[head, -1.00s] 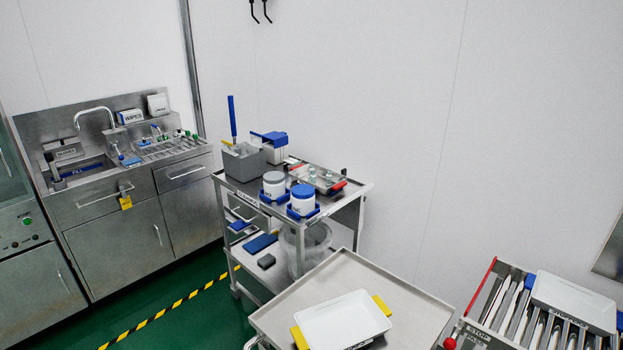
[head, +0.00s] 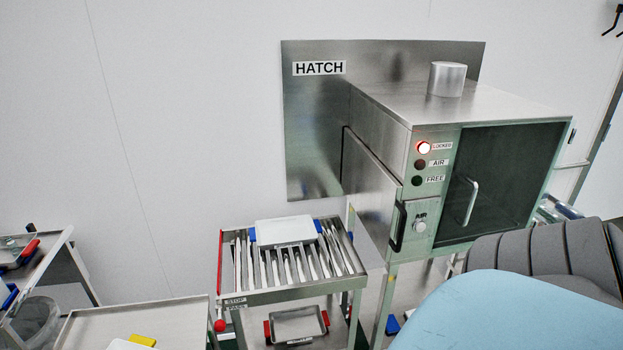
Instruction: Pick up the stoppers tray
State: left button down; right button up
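I cannot read a stoppers label on any tray. A grey tray with red handles (head: 297,326) sits on the lower shelf under the roller table. A white tray with blue handles (head: 285,231) sits on the rollers above it. Another tray with a red handle (head: 20,252) is cut off at the left edge. A white tray with a yellow handle (head: 123,345) shows only partly at the bottom edge. Neither of my grippers is in view.
The roller table (head: 291,296) stands left of the steel hatch cabinet (head: 485,190), whose red LOCKED lamp (head: 424,148) is lit. A steel cart top (head: 95,322) is at lower left. A pale-blue and grey ribbed shape blocks the lower right; I cannot tell what it is.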

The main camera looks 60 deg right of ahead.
aim_at(295, 231)
jog(key=z, duration=1.55)
jog(key=u, duration=0.45)
jog(key=l+u, duration=0.15)
jog(key=u, duration=0.25)
jog(key=l+u, duration=0.1)
jog(key=u, duration=0.35)
jog(key=l+u, duration=0.4)
jog(key=k+l+u, duration=0.25)
jog(key=l+u, duration=0.2)
jog(key=l, duration=0.1)
